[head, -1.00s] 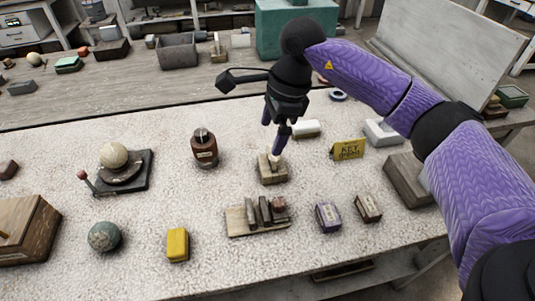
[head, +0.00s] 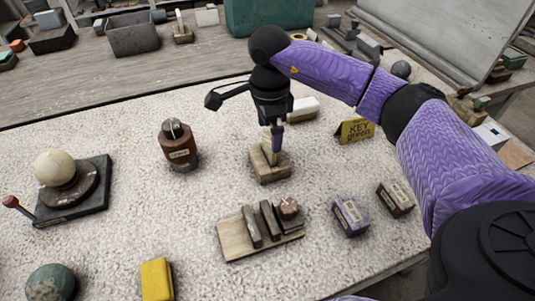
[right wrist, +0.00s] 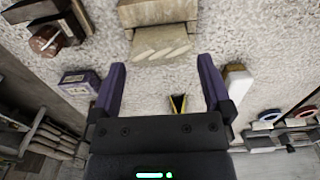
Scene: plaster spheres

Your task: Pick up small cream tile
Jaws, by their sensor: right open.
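A small cream tile (head: 271,154) appears to stand in a tan wooden block (head: 269,175) near the middle of the table. My right gripper (head: 277,148) is over that block, pointing down, and its finger partly hides the tile in the head view. In the right wrist view the gripper (right wrist: 162,66) is open with two purple fingers well apart and nothing between them. The wooden block (right wrist: 158,12) and a pale beige face (right wrist: 160,42) on it lie just beyond the fingertips. I cannot tell whether a finger touches the tile. My left gripper is not in view.
A white block (head: 303,109) and yellow key sign (head: 355,130) stand behind and right. A wooden rack (head: 235,240) with dark pieces is in front, with a purple box (head: 350,217) beside it. A brown bottle (head: 178,148) stands left. Bare speckled table lies between.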

